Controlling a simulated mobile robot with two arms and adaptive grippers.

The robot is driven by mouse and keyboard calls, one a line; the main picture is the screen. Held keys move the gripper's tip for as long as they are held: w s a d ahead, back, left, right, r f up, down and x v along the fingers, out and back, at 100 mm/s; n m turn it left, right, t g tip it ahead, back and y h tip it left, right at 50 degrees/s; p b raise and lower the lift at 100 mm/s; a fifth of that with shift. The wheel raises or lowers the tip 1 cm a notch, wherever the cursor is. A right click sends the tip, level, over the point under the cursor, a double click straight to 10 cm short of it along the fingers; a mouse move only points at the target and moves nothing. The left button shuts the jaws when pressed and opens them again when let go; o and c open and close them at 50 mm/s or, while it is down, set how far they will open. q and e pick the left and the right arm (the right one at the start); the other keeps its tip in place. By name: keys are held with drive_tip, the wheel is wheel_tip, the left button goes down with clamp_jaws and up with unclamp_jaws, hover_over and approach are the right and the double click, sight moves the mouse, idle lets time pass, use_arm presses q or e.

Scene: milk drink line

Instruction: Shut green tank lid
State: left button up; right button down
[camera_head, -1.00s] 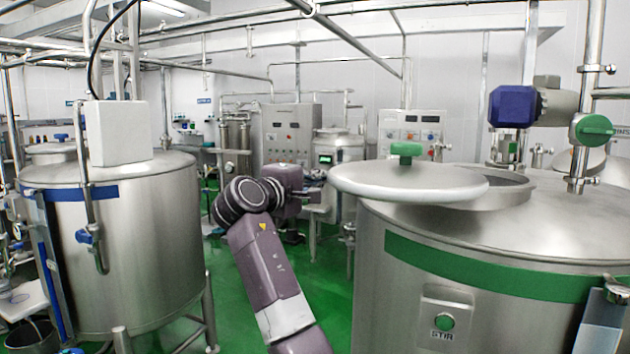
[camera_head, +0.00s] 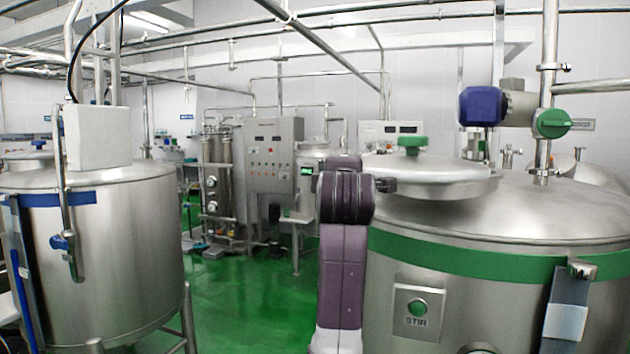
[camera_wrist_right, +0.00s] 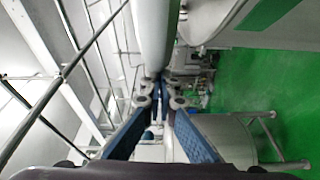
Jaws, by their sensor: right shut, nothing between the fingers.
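The green tank (camera_head: 480,290) stands at the right of the head view, with a green band round it. Its round pale lid (camera_head: 455,169) has a green knob (camera_head: 412,145) and lies over the hatch rim (camera_head: 475,191) on the tank top. The opening does not show; I cannot tell whether the lid is fully seated. My right gripper (camera_head: 390,185) is at the lid's left edge, mostly hidden by my arm. In the wrist view its blue fingers (camera_wrist_right: 160,78) meet at the tips, empty, near a pale rounded edge. My left gripper is not in view.
A blue-banded tank (camera_head: 110,260) stands at the left with a pipe and white box on it. Green floor (camera_head: 240,295) is free between the tanks.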

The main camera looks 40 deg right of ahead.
drive_tip(key=shift+n+t+y, duration=0.4)
drive_tip(key=shift+n+y, duration=0.1)
drive_tip(key=s+d, duration=0.3)
drive_tip(key=s+d+b, duration=0.1)
drive_tip(key=s+d, duration=0.2)
drive_tip(key=s, duration=0.1)
drive_tip(key=shift+d, duration=0.2)
drive_tip(key=s+d, duration=0.1)
drive_tip(key=d, duration=0.2)
drive_tip(key=s+d+b, duration=0.1)
drive_tip(key=s+d, duration=0.1)
drive_tip(key=d, duration=0.1)
drive_tip(key=s+d+b, duration=0.1)
drive_tip(key=s+d, duration=0.1)
drive_tip(key=d, duration=0.1)
drive_tip(key=shift+s+d, duration=0.15)
drive_tip(key=shift+d, duration=0.1)
drive_tip(key=shift+s+d, duration=0.15)
drive_tip(key=shift+d, duration=0.5)
